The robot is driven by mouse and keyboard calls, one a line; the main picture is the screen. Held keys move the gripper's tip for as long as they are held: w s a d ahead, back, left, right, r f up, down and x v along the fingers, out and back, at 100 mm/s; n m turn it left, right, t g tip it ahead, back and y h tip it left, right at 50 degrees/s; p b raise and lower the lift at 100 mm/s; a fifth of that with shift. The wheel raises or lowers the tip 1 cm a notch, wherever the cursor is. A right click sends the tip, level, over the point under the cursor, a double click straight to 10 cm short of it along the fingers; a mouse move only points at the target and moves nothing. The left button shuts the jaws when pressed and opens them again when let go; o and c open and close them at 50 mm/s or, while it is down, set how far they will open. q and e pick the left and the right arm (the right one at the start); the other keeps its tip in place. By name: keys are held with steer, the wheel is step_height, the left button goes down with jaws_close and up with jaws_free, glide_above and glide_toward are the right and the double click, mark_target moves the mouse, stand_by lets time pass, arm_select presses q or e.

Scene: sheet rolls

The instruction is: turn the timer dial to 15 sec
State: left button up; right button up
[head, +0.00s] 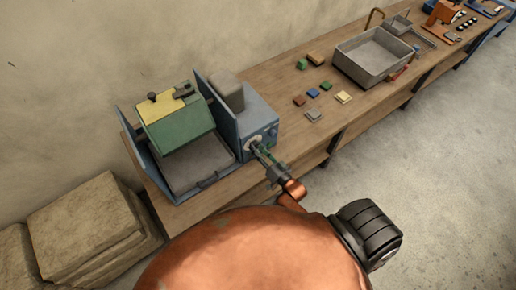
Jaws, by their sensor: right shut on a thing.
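A blue-grey machine with a green and yellow hinged top (175,118) stands at the left end of the wooden bench. Its control box (262,118) is on the machine's right side, with a small dark knob (275,130) on the front face. My right gripper (258,150) reaches up to the front of this box and is shut on the timer dial (254,144), which its fingers mostly hide. The dial's marks are too small to read. My left gripper is not in view.
Several small coloured blocks (326,86) lie on the bench (290,80) right of the machine. A grey basin (372,57) stands beyond them, with an orange device (443,14) farther along. Stacked blocks (85,220) sit at lower left. Floor at right is clear.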

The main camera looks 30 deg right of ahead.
steer(key=shift+f+m, duration=0.1)
steer(key=shift+m, duration=0.4)
steer(key=o, duration=1.2)
steer(key=shift+c, duration=0.2)
steer(key=s+d, duration=0.1)
steer(key=s, duration=1.1)
steer(key=shift+d+f, duration=0.15)
steer(key=shift+f, duration=0.05)
